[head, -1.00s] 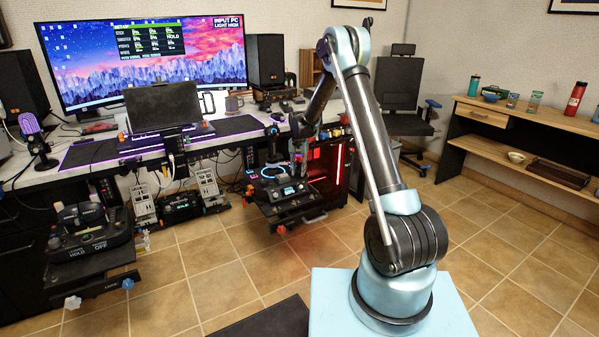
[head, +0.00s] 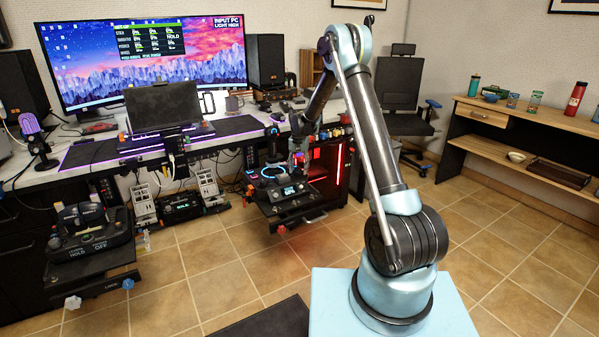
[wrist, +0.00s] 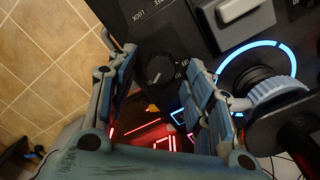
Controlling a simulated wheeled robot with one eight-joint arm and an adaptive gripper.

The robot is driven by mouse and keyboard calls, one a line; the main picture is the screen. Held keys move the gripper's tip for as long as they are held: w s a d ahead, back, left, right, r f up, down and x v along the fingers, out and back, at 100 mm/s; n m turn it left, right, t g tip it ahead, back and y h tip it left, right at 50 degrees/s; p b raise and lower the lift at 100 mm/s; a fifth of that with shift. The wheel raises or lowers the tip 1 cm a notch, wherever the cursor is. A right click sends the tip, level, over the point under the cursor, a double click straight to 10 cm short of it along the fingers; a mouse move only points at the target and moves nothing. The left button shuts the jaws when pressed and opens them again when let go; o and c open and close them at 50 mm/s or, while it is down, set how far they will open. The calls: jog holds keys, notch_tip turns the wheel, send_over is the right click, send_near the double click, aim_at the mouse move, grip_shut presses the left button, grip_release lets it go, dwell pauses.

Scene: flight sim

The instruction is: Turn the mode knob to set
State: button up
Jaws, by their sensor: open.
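The mode knob (wrist: 156,70) is a round black dial with a pale pointer line, on a dark panel (wrist: 205,30) with white lettering around it. In the wrist view it lies between the two fingers of my gripper (wrist: 161,58). My gripper is open, and I see no clear contact with the knob. The lettering is too small and turned to tell which mode the pointer marks. In the head view my gripper (head: 299,162) is over the right-hand control panel (head: 285,193); the knob cannot be made out there.
A blue-lit ring (wrist: 235,62) and a ribbed dial (wrist: 278,92) sit close to the right finger. A grey rocker or lever (wrist: 243,18) is above. A red-lit computer case (head: 335,170) stands beside the panel. The tiled floor (head: 225,270) is open.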

aim_at(300, 171)
notch_tip(300, 171, up, 11)
dwell(0.4)
jog(key=s+d+r+n+t, duration=0.1)
jog(key=s+d+r, duration=0.75)
jog(key=s, duration=0.35)
jog(key=s+d+r, duration=0.7)
jog(key=s+d, duration=0.3)
jog(key=s, duration=0.2)
jog(key=s+d+f, duration=0.1)
jog(key=s+d, duration=0.2)
jog(key=s, duration=0.4)
jog(key=s+d+f, duration=0.1)
jog(key=s+d, duration=0.2)
jog(key=s, duration=0.5)
jog(key=s+d+f+n+t, duration=0.1)
jog(key=s+d+f, duration=0.2)
jog(key=s+f, duration=0.7)
jog(key=s, duration=0.4)
jog(key=shift+d+n, duration=0.2)
jog(key=shift+n, duration=0.1)
